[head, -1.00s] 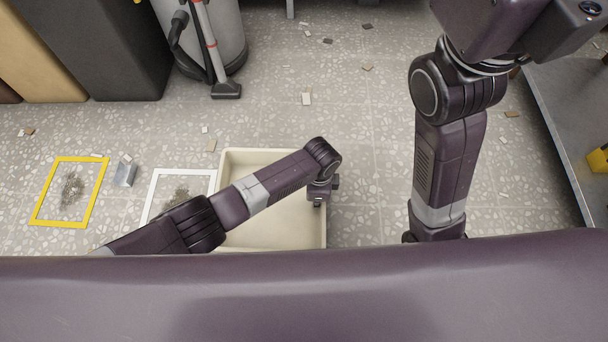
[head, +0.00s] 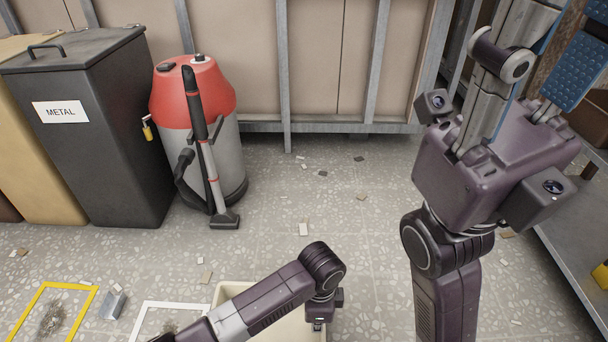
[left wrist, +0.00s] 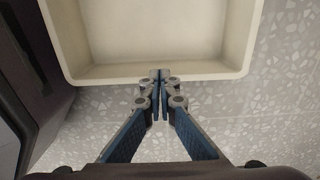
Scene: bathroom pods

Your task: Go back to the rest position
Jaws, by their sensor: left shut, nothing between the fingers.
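My left gripper (head: 318,325) points down at the bottom of the head view, over the right part of a cream tray (head: 228,292). In the left wrist view, the fingertips of the left gripper (left wrist: 160,76) meet, with nothing between them. They show in front of the near rim of the tray (left wrist: 150,73); the visible tray floor is bare. My right gripper (head: 540,75) is raised at the upper right of the head view, its fingers pointing up. Its fingertips are cut off by the frame edge, so its opening is unclear.
A red and grey vacuum cleaner (head: 222,140) stands beside a black metal bin (head: 100,130). Yellow (head: 62,289) and white (head: 170,306) floor frames lie at the lower left. A grey table (head: 560,235) stands at right. Small debris dots the open floor.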

